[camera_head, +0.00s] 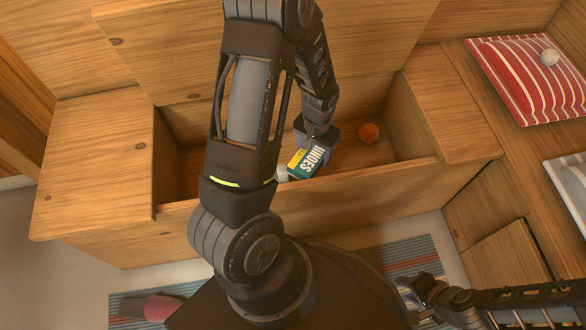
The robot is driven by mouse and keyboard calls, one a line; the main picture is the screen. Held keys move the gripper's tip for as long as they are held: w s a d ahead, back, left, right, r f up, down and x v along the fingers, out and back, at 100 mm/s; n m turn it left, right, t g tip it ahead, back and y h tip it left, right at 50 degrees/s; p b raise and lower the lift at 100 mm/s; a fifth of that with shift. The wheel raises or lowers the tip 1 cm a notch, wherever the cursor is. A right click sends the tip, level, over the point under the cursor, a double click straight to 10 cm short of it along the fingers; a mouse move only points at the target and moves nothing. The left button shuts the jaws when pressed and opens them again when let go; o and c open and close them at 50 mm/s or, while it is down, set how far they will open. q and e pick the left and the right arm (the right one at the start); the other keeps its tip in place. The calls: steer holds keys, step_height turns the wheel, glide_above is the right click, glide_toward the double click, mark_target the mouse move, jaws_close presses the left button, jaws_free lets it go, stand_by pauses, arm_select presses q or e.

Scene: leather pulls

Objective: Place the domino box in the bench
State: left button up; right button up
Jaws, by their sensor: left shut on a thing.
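The domino box (308,163), teal and yellow with white lettering, is held in my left gripper (312,145). The gripper points down and is shut on the box. The box is tilted and appears over the front part of the open wooden bench (390,192). I cannot tell its height above the bench floor or rim. My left arm hides the middle of the bench and part of the box's surroundings. My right gripper (410,296) is low at the right, away from the bench opening; its jaws are too unclear to read.
The bench lid (185,50) stands raised behind. A red striped cushion (530,75) lies on the right seat. A striped rug (415,256) and a pink object (160,308) are on the floor.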

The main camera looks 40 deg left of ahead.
arm_select(q)
step_height(320, 180, down, 6)
steer(key=b, duration=0.3)
steer(key=shift+f, duration=0.1)
steer(key=shift+f+b, duration=0.85)
steer(key=shift+f, duration=1.05)
steer(key=shift+f, duration=0.1)
steer(key=o, duration=1.7)
steer(key=shift+c, duration=0.2)
step_height(320, 180, up, 12)
steer(key=p, duration=0.5)
